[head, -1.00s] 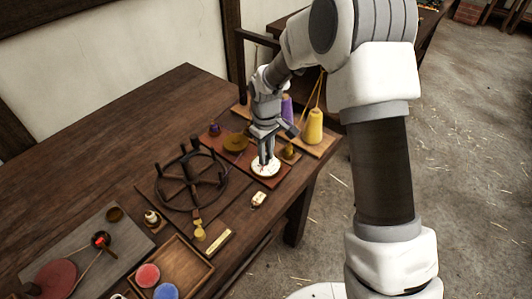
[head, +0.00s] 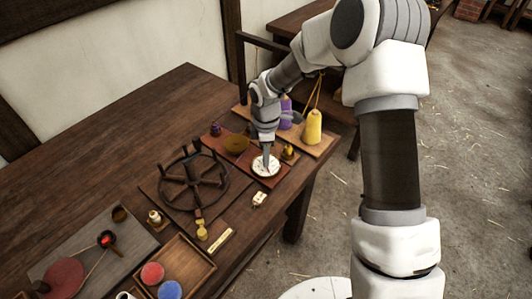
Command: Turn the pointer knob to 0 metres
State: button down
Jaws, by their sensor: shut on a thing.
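A white round dial (head: 259,169) lies on a reddish-brown board (head: 240,164) near the right end of the wooden table. My gripper (head: 267,165) points down over the dial, its fingers close together at the dial's middle. It is shut on the pointer knob, which the fingers hide. The dial's marks are too small to read, so I cannot tell which value the pointer shows.
A dark spoked wheel (head: 163,196) stands left of the dial. A small cream block (head: 259,199) lies in front. A wooden tray (head: 208,266) holds red and blue discs.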

jog(key=shift+n, duration=0.5)
jog(key=c, duration=0.7)
grip_release()
notch_tip(320, 180, up, 18)
jog(key=shift+f+p, duration=0.25)
jog(key=shift+p, duration=0.65)
